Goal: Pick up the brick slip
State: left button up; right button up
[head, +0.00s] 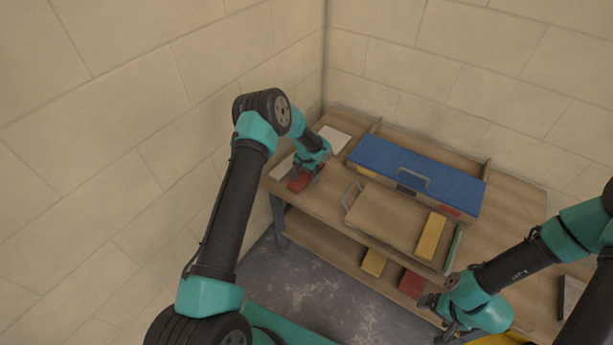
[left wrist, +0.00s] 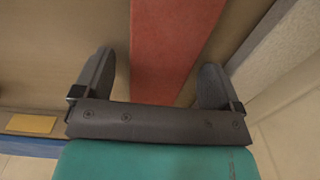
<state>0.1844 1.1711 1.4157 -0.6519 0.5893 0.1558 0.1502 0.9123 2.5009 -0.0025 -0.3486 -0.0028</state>
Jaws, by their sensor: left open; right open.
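A flat red piece, which looks like the brick slip (head: 298,184), lies at the left end of the wooden bench. My left gripper (head: 304,172) is right over it, pointing down, and partly hides it. In the left wrist view the red slip (left wrist: 170,45) runs lengthwise between the two spread fingers of the left gripper (left wrist: 156,62), with a gap on each side. The left gripper is open; I see no grip on the slip. My right gripper (head: 446,328) is open and empty at the bench's front, low in the head view.
A blue lidded box (head: 415,170) with a handle stands at the bench's back. In front is a wooden tray (head: 390,212) with a yellow block (head: 431,236). A pale board (head: 334,139) lies at the back left. The lower shelf holds yellow (head: 373,262) and red (head: 411,284) blocks.

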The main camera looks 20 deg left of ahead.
aim_at(306, 173)
pick_arm(q)
jog(key=shift+f, duration=0.1)
dwell(0.4)
jog(key=c, duration=1.3)
jog(key=shift+o, duration=0.2)
jog(key=shift+r, duration=0.7)
notch_tip(306, 173, up, 3)
jog(key=shift+f, duration=0.2)
jog(key=s+d, duration=0.2)
jog(key=s, duration=0.2)
jog(key=s+d, duration=0.2)
jog(key=s, duration=0.3)
jog(key=s+d+r, duration=0.1)
jog(key=s+d, duration=0.2)
jog(key=s, duration=0.2)
jog(key=shift+s, duration=0.2)
